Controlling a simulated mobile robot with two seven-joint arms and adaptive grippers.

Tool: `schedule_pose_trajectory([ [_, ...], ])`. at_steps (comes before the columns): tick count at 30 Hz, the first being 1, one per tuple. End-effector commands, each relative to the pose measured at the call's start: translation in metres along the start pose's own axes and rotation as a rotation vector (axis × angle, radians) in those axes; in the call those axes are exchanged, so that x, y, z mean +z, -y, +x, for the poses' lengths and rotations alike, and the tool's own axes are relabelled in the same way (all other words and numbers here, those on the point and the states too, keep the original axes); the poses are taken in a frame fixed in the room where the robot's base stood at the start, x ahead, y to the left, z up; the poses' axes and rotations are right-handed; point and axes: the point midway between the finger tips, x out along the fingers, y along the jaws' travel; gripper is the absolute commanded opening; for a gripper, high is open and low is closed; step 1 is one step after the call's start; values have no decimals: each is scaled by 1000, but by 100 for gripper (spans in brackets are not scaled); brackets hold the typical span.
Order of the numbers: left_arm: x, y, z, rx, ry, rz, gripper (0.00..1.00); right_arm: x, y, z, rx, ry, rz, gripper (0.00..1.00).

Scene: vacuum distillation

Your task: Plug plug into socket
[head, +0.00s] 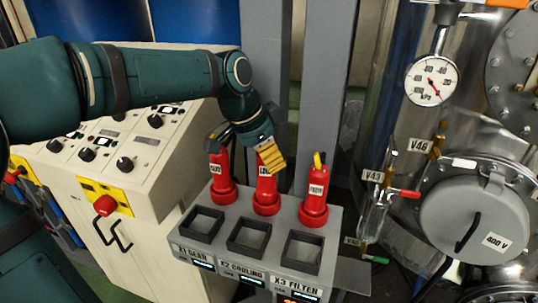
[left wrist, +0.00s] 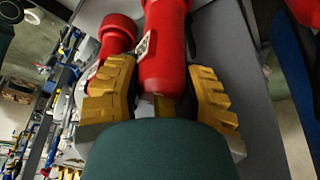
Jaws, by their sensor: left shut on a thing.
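Three red plugs stand in a row at the back of a grey socket box (head: 335,225): a left plug (head: 221,176), a middle plug (head: 266,197) and a right plug (head: 315,192). My left gripper (head: 270,157) has its yellow fingers around the upper part of the middle plug and is shut on it. In the left wrist view the fingers flank the red plug body (left wrist: 165,55). The middle plug is upright, its base at the box top. Three square, dark-framed sockets lie in front: X1 (head: 203,224), X2 (head: 248,237) and X3 (head: 302,250). My right gripper is out of view.
A cream control cabinet (head: 140,200) with black knobs and a red button (head: 105,205) stands at left. Grey posts (head: 330,90) rise close behind the plugs. A steel vessel with a gauge (head: 431,81) and a red-handled valve (head: 408,193) is at right.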

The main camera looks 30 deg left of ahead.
Motion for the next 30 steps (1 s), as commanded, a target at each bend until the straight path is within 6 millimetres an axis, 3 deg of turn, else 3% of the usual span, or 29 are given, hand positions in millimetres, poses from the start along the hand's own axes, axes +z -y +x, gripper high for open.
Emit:
schedule_pose_trajectory([
  [26,8,0,19,-1,-1,0,0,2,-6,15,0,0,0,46],
  [27,7,0,18,-1,-1,0,53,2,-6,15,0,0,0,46],
  [29,7,0,18,-1,-1,0,72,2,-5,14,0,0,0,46],
  [30,7,0,18,-1,-1,0,72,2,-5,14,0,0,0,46],
])
